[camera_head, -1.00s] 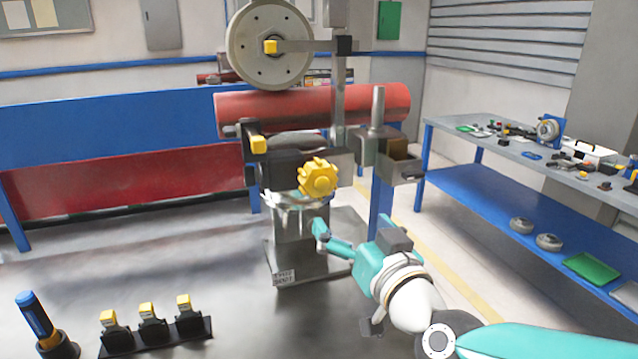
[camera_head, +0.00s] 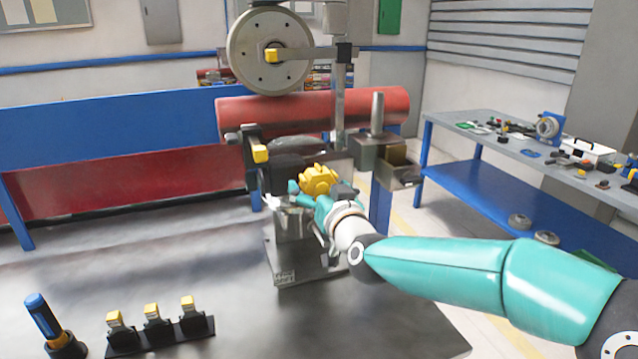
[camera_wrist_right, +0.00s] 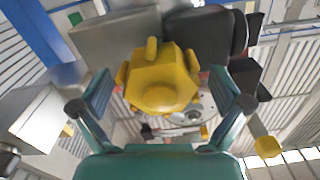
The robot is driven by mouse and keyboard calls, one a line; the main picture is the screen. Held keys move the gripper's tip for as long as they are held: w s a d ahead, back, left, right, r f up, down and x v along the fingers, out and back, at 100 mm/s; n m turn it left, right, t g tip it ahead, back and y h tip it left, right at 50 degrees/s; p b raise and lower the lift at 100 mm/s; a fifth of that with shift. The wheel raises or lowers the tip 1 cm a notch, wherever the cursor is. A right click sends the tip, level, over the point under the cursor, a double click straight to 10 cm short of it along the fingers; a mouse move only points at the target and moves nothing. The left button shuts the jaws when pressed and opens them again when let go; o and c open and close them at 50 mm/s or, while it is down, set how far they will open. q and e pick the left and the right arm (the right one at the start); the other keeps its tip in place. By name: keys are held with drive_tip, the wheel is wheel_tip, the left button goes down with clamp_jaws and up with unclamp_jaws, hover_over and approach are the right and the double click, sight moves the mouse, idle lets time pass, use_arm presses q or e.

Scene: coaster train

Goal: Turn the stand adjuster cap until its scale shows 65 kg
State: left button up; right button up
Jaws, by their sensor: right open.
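The yellow lobed adjuster cap (camera_head: 318,178) is on the front of the dark stand mechanism, below the red cylinder. It also shows large in the right wrist view (camera_wrist_right: 160,78), between the two fingers and apart from both. My right gripper (camera_head: 308,194) is open at the lower front of the cap in the head view. Its spread fingers also show in the wrist view (camera_wrist_right: 160,104), one on each side of the cap. I cannot read any kg scale in these frames. My left gripper is not in view.
The red cylinder (camera_head: 310,112) and a large grey wheel (camera_head: 268,50) are above the cap. A yellow-tipped lever (camera_head: 260,154) is to its left. A metal box (camera_head: 397,172) is to its right. A rack with yellow-topped parts (camera_head: 160,336) is at the front left.

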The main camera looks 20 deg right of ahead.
drive_tip(key=shift+w, duration=0.1)
drive_tip(key=c, duration=1.1)
drive_tip(key=shift+c, duration=0.2)
drive_tip(key=shift+f+m+b, duration=0.15)
drive_tip(key=shift+m+b, duration=0.55)
drive_tip(key=shift+b, duration=0.25)
drive_tip(key=m+b, duration=0.5)
drive_tip(key=m, duration=0.1)
drive_tip(key=shift+a+m, duration=0.1)
drive_tip(key=shift+m, duration=0.3)
drive_tip(key=shift+m+b, duration=0.85)
drive_tip(key=shift+m, duration=0.95)
